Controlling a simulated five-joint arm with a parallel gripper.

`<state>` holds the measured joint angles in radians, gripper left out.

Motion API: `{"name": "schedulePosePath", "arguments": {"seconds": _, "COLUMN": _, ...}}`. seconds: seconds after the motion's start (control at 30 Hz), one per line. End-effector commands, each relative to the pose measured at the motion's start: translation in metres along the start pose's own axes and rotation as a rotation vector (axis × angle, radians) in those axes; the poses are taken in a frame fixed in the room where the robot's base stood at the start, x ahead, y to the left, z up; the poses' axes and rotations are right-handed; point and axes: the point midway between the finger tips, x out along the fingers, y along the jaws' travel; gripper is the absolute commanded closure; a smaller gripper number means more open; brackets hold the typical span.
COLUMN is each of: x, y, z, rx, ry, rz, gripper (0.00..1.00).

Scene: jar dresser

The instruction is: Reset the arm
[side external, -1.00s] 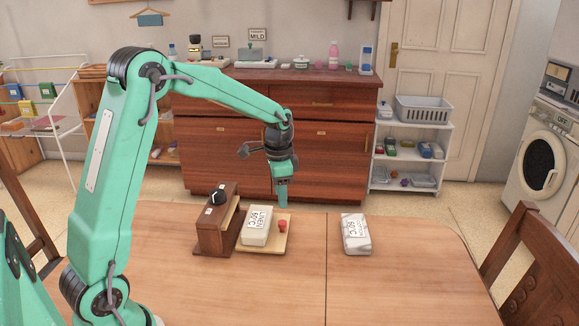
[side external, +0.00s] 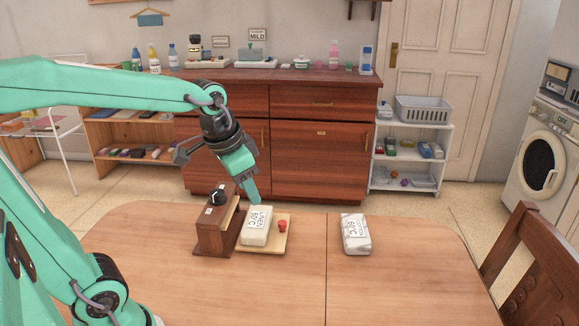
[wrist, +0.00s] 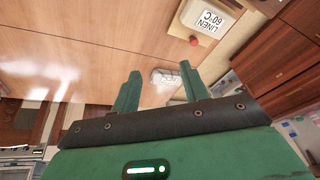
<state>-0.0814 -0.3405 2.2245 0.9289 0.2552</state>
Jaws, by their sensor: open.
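My gripper (side external: 252,191) is in the air just above and behind the linen block in the side view. In the wrist view its two green fingers (wrist: 158,82) stand apart with nothing held between them. The white block labelled "LINEN 60°C" (side external: 257,232) rests on a light wooden board with a red button (side external: 282,226). It also shows at the top of the wrist view (wrist: 203,17). A grey-white block labelled 60°C (side external: 356,234) lies on the table to the right; the wrist view shows it between the fingers, farther off (wrist: 165,76).
A brown wooden box with a black knob (side external: 217,199) adjoins the board's left side. The table (side external: 400,285) is clear at front and right. A dresser (side external: 320,150) with bottles on top stands behind. A chair (side external: 540,270) is at the right edge.

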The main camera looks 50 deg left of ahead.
Motion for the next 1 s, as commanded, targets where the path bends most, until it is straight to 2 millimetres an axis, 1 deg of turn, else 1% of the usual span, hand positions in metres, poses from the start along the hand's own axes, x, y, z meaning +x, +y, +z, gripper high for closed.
{"name": "schedulePosePath", "arguments": {"seconds": 0.03, "x": -0.006, "y": 0.004, "z": 0.007, "rx": -0.014, "ry": 0.019, "rz": -0.002, "gripper": 0.55}}
{"name": "schedulePosePath", "arguments": {"seconds": 0.2, "x": -0.017, "y": 0.018, "z": 0.031, "rx": -0.068, "ry": 0.070, "rz": -0.002, "gripper": 0.55}}
{"name": "schedulePosePath", "arguments": {"seconds": 0.4, "x": -0.024, "y": 0.030, "z": 0.057, "rx": -0.130, "ry": 0.126, "rz": 0.003, "gripper": 0.55}}
{"name": "schedulePosePath", "arguments": {"seconds": 0.5, "x": -0.025, "y": 0.035, "z": 0.067, "rx": -0.153, "ry": 0.146, "rz": 0.007, "gripper": 0.55}}
{"name": "schedulePosePath", "arguments": {"seconds": 0.7, "x": -0.025, "y": 0.039, "z": 0.076, "rx": -0.178, "ry": 0.165, "rz": 0.011, "gripper": 0.55}}
{"name": "schedulePosePath", "arguments": {"seconds": 1.0, "x": -0.025, "y": 0.039, "z": 0.077, "rx": -0.180, "ry": 0.166, "rz": 0.012, "gripper": 0.55}}
